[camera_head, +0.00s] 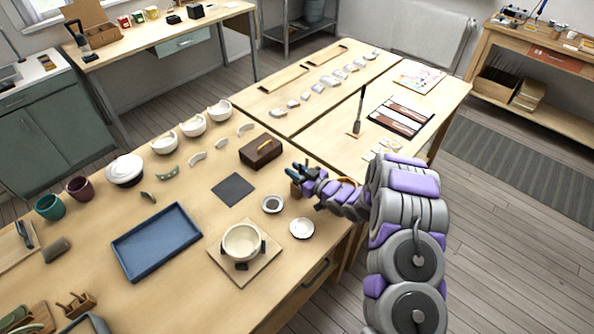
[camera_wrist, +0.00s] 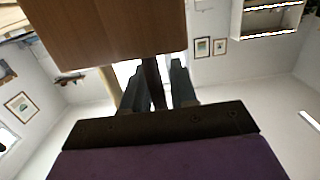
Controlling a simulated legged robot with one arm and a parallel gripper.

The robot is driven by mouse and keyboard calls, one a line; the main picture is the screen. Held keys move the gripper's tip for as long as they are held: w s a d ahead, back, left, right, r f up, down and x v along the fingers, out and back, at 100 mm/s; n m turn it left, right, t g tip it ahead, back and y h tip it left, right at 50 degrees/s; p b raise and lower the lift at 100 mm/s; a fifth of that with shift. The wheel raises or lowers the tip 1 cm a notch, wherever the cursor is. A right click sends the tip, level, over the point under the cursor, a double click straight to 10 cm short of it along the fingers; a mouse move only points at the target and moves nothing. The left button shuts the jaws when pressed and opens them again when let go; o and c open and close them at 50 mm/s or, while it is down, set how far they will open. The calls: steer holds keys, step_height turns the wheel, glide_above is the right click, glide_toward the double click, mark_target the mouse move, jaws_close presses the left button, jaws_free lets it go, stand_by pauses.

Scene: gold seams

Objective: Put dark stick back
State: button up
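My gripper (camera_head: 297,174) is at the right end of the front table, beside the dark brown lidded box. In the wrist view a dark stick-like piece (camera_wrist: 153,82) shows between the two grey fingers (camera_wrist: 160,88). A thin light gap shows on its right side, so the fingers look apart, not clearly pressed on it. A brown wooden block (camera_wrist: 105,28) fills the top of that view, and the dark piece meets its edge. In the head view a small brown block (camera_head: 296,189) shows at the fingers; the dark piece cannot be made out there.
A brown box (camera_head: 261,150), a dark square mat (camera_head: 233,189), small dishes (camera_head: 302,228) and a cream bowl (camera_head: 242,242) are near my gripper. A blue tray (camera_head: 157,241) lies left. On the far table a dark upright tool (camera_head: 358,110) stands by a framed tray (camera_head: 401,116).

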steer(key=shift+o, duration=1.2)
steer(key=shift+a, duration=0.5)
steer(key=p+v, duration=0.2)
steer(key=v, duration=1)
steer(key=shift+d+r, duration=0.15)
steer(key=shift+d, duration=0.2)
